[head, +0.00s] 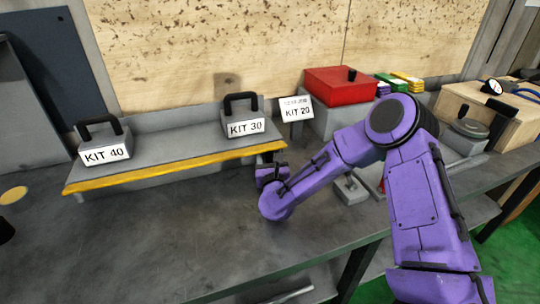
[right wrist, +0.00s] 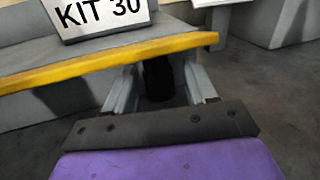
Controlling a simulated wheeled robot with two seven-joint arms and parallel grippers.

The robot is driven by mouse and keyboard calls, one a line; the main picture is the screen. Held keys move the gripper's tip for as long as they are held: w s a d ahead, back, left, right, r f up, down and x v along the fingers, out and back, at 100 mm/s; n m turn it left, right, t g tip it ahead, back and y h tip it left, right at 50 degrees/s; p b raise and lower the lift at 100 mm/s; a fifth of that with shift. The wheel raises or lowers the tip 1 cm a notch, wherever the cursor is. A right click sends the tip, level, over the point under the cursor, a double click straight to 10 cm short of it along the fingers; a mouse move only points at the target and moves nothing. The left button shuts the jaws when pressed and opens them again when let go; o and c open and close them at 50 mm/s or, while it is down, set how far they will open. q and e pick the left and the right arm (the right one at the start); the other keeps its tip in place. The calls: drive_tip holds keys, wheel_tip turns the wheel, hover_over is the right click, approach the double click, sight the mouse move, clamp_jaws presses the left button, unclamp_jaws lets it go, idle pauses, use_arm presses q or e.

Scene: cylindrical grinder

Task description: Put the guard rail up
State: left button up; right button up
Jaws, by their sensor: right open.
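The guard rail (head: 170,169) is a long yellow bar along the front edge of a grey stepped stand on the bench. It lies low, below the kit blocks, and also crosses the right wrist view (right wrist: 110,58). My right gripper (head: 268,174) is at the rail's right end, on its front side. In the right wrist view, its two fingers (right wrist: 161,84) are open on either side of a dark upright post (right wrist: 158,78) just under the rail's end. Whether they touch the post I cannot tell. My left gripper is not in view.
Blocks marked KIT 40 (head: 104,152) and KIT 30 (head: 245,127) with black handles stand on the stand. A KIT 20 label (head: 297,109), a red box (head: 342,86) and a wooden box (head: 480,115) are to the right. The bench (head: 150,240) in front is clear.

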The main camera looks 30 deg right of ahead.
sight(270, 146)
drive_tip(key=shift+w+r, duration=0.1)
drive_tip(key=c, duration=1)
drive_tip(key=shift+o, duration=0.2)
drive_tip(key=shift+r+p, duration=0.3)
drive_tip(key=shift+p, duration=0.4)
wheel_tip(270, 146, up, 4)
drive_tip(key=g+y+p, duration=0.1)
drive_tip(key=g+p, duration=0.2)
drive_tip(key=p, duration=0.3)
drive_tip(key=n+g+y+p, duration=0.1)
drive_tip(key=g+p, duration=0.3)
drive_tip(key=p, duration=0.2)
drive_tip(key=n+g+y+p, duration=0.1)
drive_tip(key=g+y+p, duration=0.1)
drive_tip(key=g+p, duration=0.2)
drive_tip(key=shift+r+p, duration=0.15)
drive_tip(key=shift+p, duration=0.85)
drive_tip(key=shift+w+r+n+g+y+p, duration=0.15)
drive_tip(key=shift+g+y+p, duration=0.1)
drive_tip(key=shift+g+p, duration=0.35)
drive_tip(key=shift+s+r+n+g+y+p, duration=0.15)
drive_tip(key=shift+g+y+p, duration=0.1)
drive_tip(key=shift+g, duration=0.55)
drive_tip(key=shift+w, duration=0.1)
drive_tip(key=o, duration=1)
drive_tip(key=shift+f, duration=0.1)
drive_tip(key=shift+c, duration=0.2)
